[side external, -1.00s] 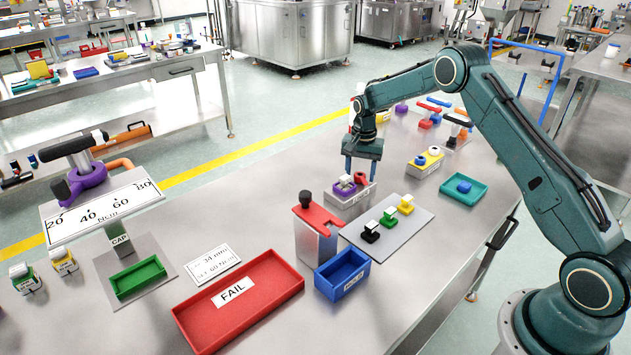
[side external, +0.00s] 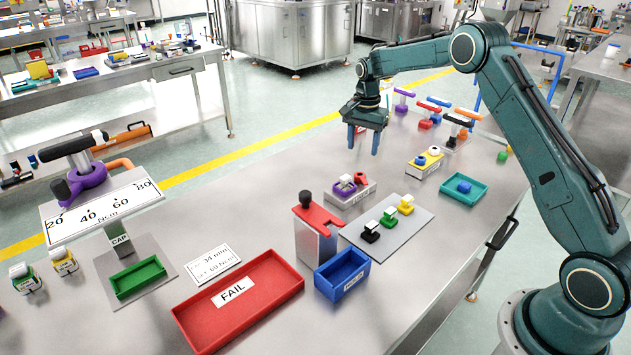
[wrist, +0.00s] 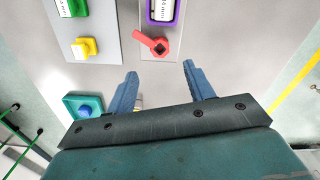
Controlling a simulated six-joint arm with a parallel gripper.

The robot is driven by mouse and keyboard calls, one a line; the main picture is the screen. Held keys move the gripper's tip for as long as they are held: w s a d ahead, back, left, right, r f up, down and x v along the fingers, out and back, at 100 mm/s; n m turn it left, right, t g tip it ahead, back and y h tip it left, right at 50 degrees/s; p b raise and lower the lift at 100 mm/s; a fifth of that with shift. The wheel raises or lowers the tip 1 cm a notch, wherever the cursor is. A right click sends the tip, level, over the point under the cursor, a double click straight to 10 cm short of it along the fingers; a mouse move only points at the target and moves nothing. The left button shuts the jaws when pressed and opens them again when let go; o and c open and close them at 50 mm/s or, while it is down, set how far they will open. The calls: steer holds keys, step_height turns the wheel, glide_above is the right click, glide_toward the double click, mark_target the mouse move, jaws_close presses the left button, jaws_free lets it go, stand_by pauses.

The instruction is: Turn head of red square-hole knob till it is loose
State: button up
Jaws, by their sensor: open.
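A small red knob (side external: 363,180) with a ring-like head and a short arm sits at the right end of a grey labelled block (side external: 345,199). It also shows in the wrist view (wrist: 153,43), where its opening looks dark; I cannot tell the hole's shape. A purple piece (side external: 341,188) with a white cap sits beside it on the same block. My gripper (side external: 363,143) is open and empty, above and behind the block. In the wrist view my gripper's fingers (wrist: 160,70) are spread, pointing towards the red knob, apart from it.
A grey plate (side external: 372,216) with black, green and yellow pieces lies in front. A red clamp stand (side external: 318,216) and a blue bin (side external: 343,272) stand nearer. Several T-handled tools stand at the back.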

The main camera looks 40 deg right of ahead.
steer(key=s+a+r+n+t, duration=0.1)
steer(key=s+a+r, duration=0.3)
steer(key=r, duration=0.5)
steer(key=s+a+r+n+t, duration=0.1)
steer(key=s+a+r+n, duration=0.3)
steer(key=r, duration=0.5)
steer(key=shift+s+a+r, duration=0.15)
steer(key=shift+s, duration=1.05)
steer(key=s+a+r+n+t, duration=0.1)
steer(key=s+a+r+n, duration=0.15)
steer(key=s, duration=0.45)
steer(key=s+a+r+n+t, duration=0.1)
steer(key=s+a+r+n, duration=0.15)
steer(key=s, duration=0.45)
steer(key=s+a+f+n, duration=0.2)
steer(key=s, duration=0.5)
steer(key=s+a+f+n+t, duration=0.1)
steer(key=s+a+f+n, duration=0.1)
steer(key=s, duration=0.5)
steer(key=shift+f+n+t, duration=0.3)
steer(key=shift+f, duration=0.1)
